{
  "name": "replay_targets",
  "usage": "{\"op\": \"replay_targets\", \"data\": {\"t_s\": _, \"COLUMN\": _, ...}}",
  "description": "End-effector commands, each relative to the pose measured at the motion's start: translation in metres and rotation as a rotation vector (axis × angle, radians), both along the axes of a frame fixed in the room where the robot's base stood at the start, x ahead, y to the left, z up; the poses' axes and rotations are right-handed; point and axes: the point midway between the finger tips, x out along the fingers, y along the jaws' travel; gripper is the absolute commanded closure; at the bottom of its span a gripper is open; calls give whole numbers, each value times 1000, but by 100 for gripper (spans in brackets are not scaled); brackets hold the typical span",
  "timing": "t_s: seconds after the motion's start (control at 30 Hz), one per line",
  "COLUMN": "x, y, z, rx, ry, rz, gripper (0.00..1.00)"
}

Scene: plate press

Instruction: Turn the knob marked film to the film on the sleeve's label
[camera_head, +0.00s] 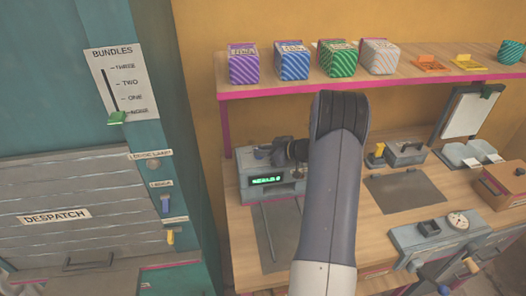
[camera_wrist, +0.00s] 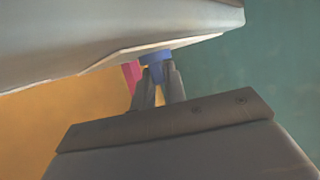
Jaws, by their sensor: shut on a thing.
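A grey machine (camera_head: 258,187) with a lit green display (camera_head: 267,180) stands at the left end of the bench. The display text is too small to read surely. My gripper (camera_head: 283,152) is at the machine's top, partly hidden by my arm. In the wrist view my gripper (camera_wrist: 157,88) is shut on a small blue knob (camera_wrist: 156,58), which sticks out from a pale grey body (camera_wrist: 110,38). The knob's markings, its pointer and the word film cannot be made out. I cannot pick out a sleeve or its label.
Striped purple (camera_head: 243,64), blue (camera_head: 291,61), green (camera_head: 338,59) and white (camera_head: 379,57) packs stand on the shelf (camera_head: 300,86) above. A dark mat (camera_head: 405,192) lies on the bench to the right. A gauge device (camera_head: 432,241) stands in front. The despatch shutter (camera_head: 100,215) is at the left.

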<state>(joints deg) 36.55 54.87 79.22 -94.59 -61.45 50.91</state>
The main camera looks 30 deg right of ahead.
Motion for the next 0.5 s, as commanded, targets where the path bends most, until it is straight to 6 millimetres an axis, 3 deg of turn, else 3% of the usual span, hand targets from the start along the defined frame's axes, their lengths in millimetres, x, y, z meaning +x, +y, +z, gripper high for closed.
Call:
{"op": "replay_targets", "data": {"t_s": 0.1, "x": 0, "y": 0, "z": 1, "rx": -1, "ry": -3, "rz": 2, "gripper": 100}}
{"op": "replay_targets", "data": {"t_s": 0.13, "x": 0, "y": 0, "z": 1, "rx": -1, "ry": -3, "rz": 1, "gripper": 87}}
{"op": "replay_targets", "data": {"t_s": 0.37, "x": 0, "y": 0, "z": 1, "rx": -1, "ry": -2, "rz": 1, "gripper": 68}}
{"op": "replay_targets", "data": {"t_s": 0.5, "x": 0, "y": 0, "z": 1, "rx": -1, "ry": -2, "rz": 0, "gripper": 66}}
